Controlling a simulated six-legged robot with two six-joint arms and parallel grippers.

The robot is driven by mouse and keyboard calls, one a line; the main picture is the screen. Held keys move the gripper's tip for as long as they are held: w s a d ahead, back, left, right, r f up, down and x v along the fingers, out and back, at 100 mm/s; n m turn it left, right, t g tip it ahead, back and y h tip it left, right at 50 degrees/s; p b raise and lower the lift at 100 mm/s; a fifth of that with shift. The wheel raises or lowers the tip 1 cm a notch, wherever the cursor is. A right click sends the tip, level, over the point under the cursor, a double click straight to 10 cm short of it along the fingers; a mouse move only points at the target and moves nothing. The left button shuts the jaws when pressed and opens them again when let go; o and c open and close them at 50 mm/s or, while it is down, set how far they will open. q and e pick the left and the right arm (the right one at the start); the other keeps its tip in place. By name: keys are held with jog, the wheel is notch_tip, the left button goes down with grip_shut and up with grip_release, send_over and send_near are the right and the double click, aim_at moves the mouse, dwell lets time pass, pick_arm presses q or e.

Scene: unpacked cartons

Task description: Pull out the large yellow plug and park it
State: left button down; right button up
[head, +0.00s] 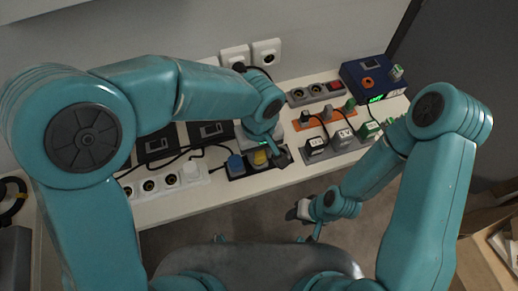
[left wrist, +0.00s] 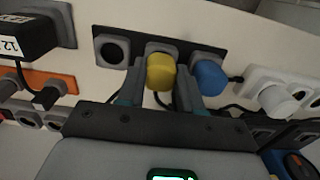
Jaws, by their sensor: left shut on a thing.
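The large yellow plug (head: 260,158) is at the middle socket of a black socket plate (head: 238,174) near the table's front edge. In the left wrist view the yellow plug (left wrist: 161,71) stands between the fingers of my left gripper (left wrist: 159,84), which is shut on it. A grey socket frame shows just behind the plug; I cannot tell how deep the plug sits. A blue plug (left wrist: 209,76) is beside it, and an empty grey socket (left wrist: 112,50) is on the other side. My right gripper (head: 301,210) hangs in front of the table, away from the plugs; its jaws are unclear.
A white strip (head: 168,184) with several sockets lies left of the black plate. A grey strip with several black and green adapters (head: 341,137) and an orange strip (head: 325,119) lie to the right. A blue box (head: 372,78) stands at the back right. Cables run between them.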

aim_at(259, 153)
pick_arm(q)
jog(key=shift+f, duration=0.2)
jog(key=c, duration=0.7)
grip_release()
jog(key=shift+o, duration=0.2)
notch_tip(259, 153, up, 16)
jog(key=p, duration=0.1)
jog(key=shift+r, duration=0.25)
